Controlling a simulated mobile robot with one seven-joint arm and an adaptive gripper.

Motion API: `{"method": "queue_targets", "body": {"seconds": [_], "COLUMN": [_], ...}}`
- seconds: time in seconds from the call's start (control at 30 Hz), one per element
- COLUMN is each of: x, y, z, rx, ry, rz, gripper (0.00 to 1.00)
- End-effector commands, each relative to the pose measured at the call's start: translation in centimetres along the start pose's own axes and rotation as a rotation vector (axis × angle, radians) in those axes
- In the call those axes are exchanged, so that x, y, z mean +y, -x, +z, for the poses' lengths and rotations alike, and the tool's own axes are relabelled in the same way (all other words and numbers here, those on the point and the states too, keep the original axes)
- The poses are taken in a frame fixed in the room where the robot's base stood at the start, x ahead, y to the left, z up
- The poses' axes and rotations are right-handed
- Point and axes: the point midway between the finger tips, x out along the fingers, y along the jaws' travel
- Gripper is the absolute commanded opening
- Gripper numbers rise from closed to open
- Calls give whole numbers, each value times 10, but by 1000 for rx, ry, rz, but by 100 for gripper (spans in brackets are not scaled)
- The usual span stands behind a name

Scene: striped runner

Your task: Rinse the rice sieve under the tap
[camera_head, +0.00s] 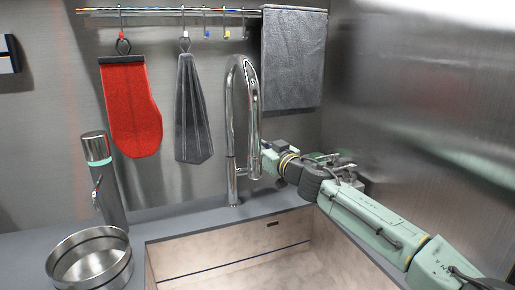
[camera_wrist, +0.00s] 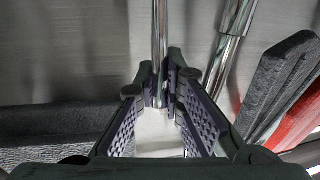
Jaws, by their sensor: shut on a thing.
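The tap (camera_head: 232,130) is a tall chrome gooseneck behind the sink basin (camera_head: 215,267). My gripper (camera_wrist: 164,88) is shut on a thin chrome rod (camera_wrist: 160,35), which looks like the tap's lever; its fingers stand on both sides of it. The tap's thicker pipe (camera_wrist: 226,72) rises just right of the fingers in the wrist view. In the head view my gripper (camera_head: 268,160) is beside the tap, its fingertips partly hidden by the spout. A round metal vessel (camera_head: 90,262), probably the rice sieve, stands on the counter left of the sink. No water is visible.
A metal cylinder with a mint band (camera_head: 103,180) stands behind the vessel. A red mitt (camera_head: 131,110), a grey hanging cloth (camera_head: 190,110) and a dark towel (camera_head: 293,60) hang from the rail (camera_head: 160,11). A steel wall (camera_head: 425,100) closes the right side. The visible basin is empty.

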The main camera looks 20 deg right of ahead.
Motion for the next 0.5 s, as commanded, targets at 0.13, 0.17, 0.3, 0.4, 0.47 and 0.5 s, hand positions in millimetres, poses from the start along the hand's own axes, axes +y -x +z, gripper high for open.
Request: {"method": "queue_targets", "body": {"seconds": [0.13, 0.17, 0.3, 0.4, 0.47, 0.5], "x": [-4, -5, -6, -5, -5, -4], "y": [9, 11, 16, 18, 19, 19], "z": [12, 12, 10, 8, 7, 6], "rx": [98, 115, 174, 194, 199, 199], "ry": [11, 16, 29, 36, 39, 40], "rz": [1, 1, 6, 9, 10, 10], "gripper": [0, 0, 0, 0, 0, 0]}}
